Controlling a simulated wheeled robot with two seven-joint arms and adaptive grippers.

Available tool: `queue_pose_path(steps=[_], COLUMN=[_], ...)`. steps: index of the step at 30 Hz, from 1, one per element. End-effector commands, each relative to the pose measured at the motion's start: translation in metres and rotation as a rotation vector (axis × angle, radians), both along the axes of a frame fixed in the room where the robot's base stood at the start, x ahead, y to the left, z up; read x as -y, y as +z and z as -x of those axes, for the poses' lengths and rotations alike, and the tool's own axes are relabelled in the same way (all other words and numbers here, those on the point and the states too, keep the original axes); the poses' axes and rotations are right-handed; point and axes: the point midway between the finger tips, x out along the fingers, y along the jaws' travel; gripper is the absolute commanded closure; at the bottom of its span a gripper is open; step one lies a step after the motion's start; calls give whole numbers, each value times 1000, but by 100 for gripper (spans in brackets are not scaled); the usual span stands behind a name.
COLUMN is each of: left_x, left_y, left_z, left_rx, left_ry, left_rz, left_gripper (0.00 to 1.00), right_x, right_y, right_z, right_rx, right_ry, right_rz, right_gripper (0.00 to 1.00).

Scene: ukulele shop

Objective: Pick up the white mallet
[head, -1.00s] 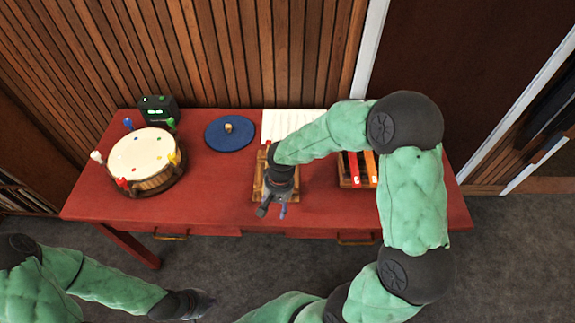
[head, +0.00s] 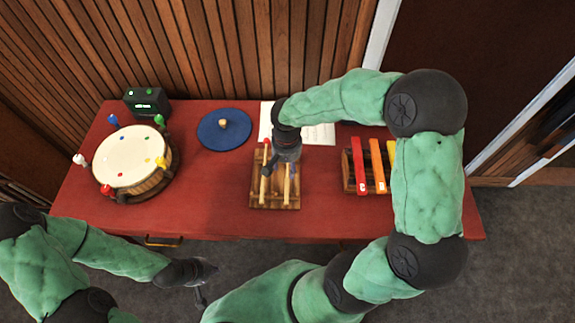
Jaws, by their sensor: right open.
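A wooden mallet rack (head: 275,204) lies on the red table and bears mallets with pale wooden sticks. One mallet has a red head (head: 266,141) at the left of the rack. Another pale stick (head: 286,186) lies to its right; its head is hidden behind my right gripper, so I cannot tell whether it is the white mallet. My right gripper (head: 280,167) is open, pointing down over the rack; contact with a stick cannot be told. My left gripper (head: 207,283) is open and empty in front of the table's front edge.
A drum (head: 130,155) with coloured pegs stands at the left of the red table (head: 215,205). Behind are a dark green-lit box (head: 147,103), a blue round mat (head: 222,133) and white paper (head: 320,134). A xylophone (head: 378,165) lies right of the rack.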

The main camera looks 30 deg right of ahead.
Motion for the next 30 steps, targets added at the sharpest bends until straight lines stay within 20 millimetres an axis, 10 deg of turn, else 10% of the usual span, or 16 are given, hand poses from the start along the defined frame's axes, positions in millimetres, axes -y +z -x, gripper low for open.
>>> queue_pose_path(steps=[21, 30], left_x=[0, 0], left_y=[-28, -29], left_z=[0, 0], left_rx=[0, 0], left_ry=[0, 0], left_rz=[0, 0], left_gripper=[100, 100], right_x=[5, 5], right_y=[-86, -91], right_z=[2, 1], right_rx=[-3, 1], right_ry=[0, 1], right_rz=[-2, -1], right_gripper=[49, 49])
